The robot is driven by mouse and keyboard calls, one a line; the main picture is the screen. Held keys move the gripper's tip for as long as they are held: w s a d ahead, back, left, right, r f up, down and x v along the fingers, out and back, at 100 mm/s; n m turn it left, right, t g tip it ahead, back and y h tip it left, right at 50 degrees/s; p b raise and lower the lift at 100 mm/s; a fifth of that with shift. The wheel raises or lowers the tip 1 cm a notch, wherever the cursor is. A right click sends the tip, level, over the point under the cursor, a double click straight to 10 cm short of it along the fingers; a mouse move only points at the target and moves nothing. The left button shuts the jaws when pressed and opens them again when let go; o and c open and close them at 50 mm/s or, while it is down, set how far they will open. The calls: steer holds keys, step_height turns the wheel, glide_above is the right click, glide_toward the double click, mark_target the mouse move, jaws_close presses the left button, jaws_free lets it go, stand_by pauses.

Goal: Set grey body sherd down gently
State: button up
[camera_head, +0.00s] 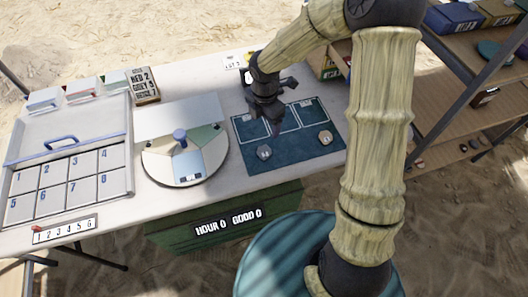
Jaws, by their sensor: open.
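A small grey sherd (264,152) lies on the teal mat (290,157), near its lower left. A second small, brownish-grey sherd (325,137) lies on the mat's right side. Both are too small to tell which is the body sherd. My dark gripper (273,126) is over the left part of the mat, pointing down, just above and right of the grey sherd in the picture. It is open, and I see nothing between its fingers. It hides part of the mat's outlined left area.
Left of the mat stands a round turntable (215,155) with a blue knob. A numbered tray (115,182) with a blue handle is at far left. A small sign box (144,86) stands behind. Wooden shelves (450,130) are on the right. The mat's front is clear.

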glide_above(264, 151)
step_height(264, 151, down, 8)
steer(key=shift+w+d+f+b, duration=0.1)
steer(key=shift+w+b, duration=0.05)
steer(key=shift+b, duration=0.25)
steer(key=f, duration=0.5)
steer(key=shift+s, duration=0.2)
steer(key=c, duration=1)
